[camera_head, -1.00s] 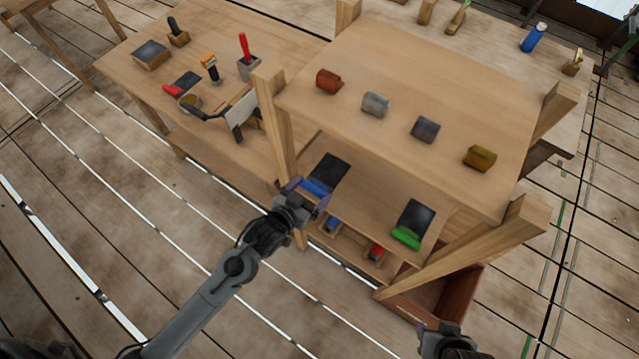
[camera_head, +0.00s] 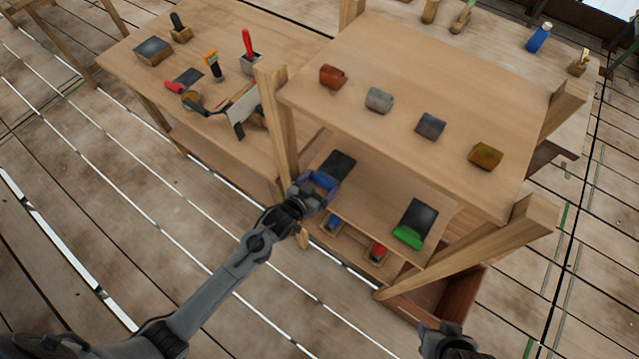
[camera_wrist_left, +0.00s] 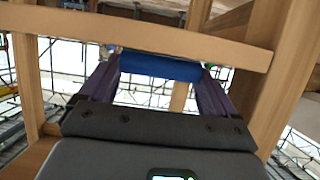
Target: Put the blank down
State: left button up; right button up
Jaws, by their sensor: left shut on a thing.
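My left gripper (camera_head: 318,186) is shut on a blue blank (camera_head: 325,179) at the left side of the lower shelf (camera_head: 372,205). In the left wrist view the blue blank (camera_wrist_left: 160,66) lies crosswise between the two purple fingers (camera_wrist_left: 160,85), its upper edge by a wooden rail. A dark pad (camera_head: 340,162) lies just beyond the blue blank in the head view. I cannot tell whether the blank touches the shelf. My right gripper (camera_head: 448,335) is at the lower edge of the head view, away from the shelf; its jaws are unclear.
A green piece (camera_head: 408,238) lies at the near end of another dark pad (camera_head: 422,215) on the lower shelf. Wooden posts (camera_head: 275,120) and a slanted brace (camera_head: 465,250) flank the shelf. Several coloured blocks (camera_head: 380,99) stand on the top. A reddish bin (camera_head: 460,295) is below.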

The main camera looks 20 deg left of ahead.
pick_arm(q)
jog(key=o, duration=1)
jog(key=shift+f, duration=0.1)
jog(key=shift+s+r, duration=0.2)
jog(key=shift+r, duration=0.05)
jog(key=s+a+r+g+y, duration=0.1)
jog(key=s+r+g, duration=0.3)
jog(key=s, duration=0.9)
jog(key=s+a+r+g+y+p, duration=0.1)
jog(key=s+a+r+g, duration=0.3)
jog(key=s, duration=1)
jog(key=shift+a+n+g+y, duration=0.3)
jog(key=shift+a+g+y, duration=0.1)
jog(key=shift+g, duration=0.3)
jog(key=shift+w+r, duration=0.1)
